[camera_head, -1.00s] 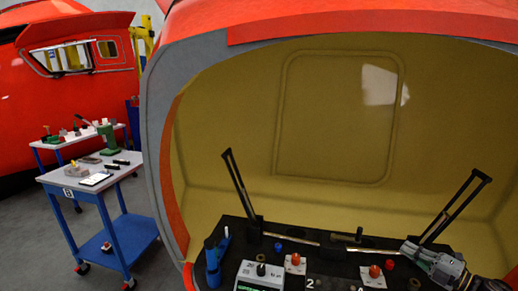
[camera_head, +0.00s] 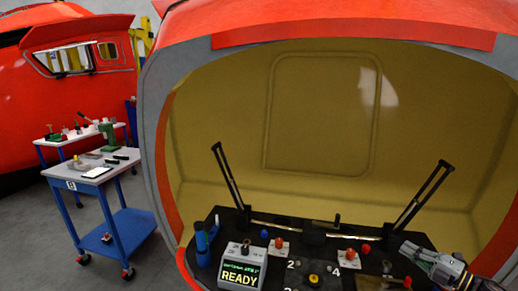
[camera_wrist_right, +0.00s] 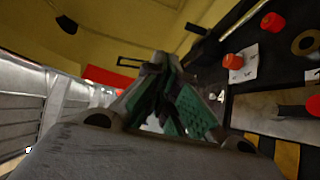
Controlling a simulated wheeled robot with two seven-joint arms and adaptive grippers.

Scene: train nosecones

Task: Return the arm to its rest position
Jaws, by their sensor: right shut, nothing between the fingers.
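My right gripper (camera_head: 405,248) is at the lower right of the head view, over the right edge of the black control panel (camera_head: 225,218). Its fingers point left, toward the panel. In the right wrist view its green-padded fingers (camera_wrist_right: 168,110) are together with nothing held between them. My left gripper is not in view.
The panel sits inside a red nosecone (camera_head: 310,20) with a yellow inner wall. A tall black lever (camera_head: 228,178) rises at left and another (camera_head: 425,192) close to my right gripper. A grey box (camera_head: 241,268) reads READY. Red knobs (camera_head: 350,253) and a blue cart (camera_head: 105,235) also show.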

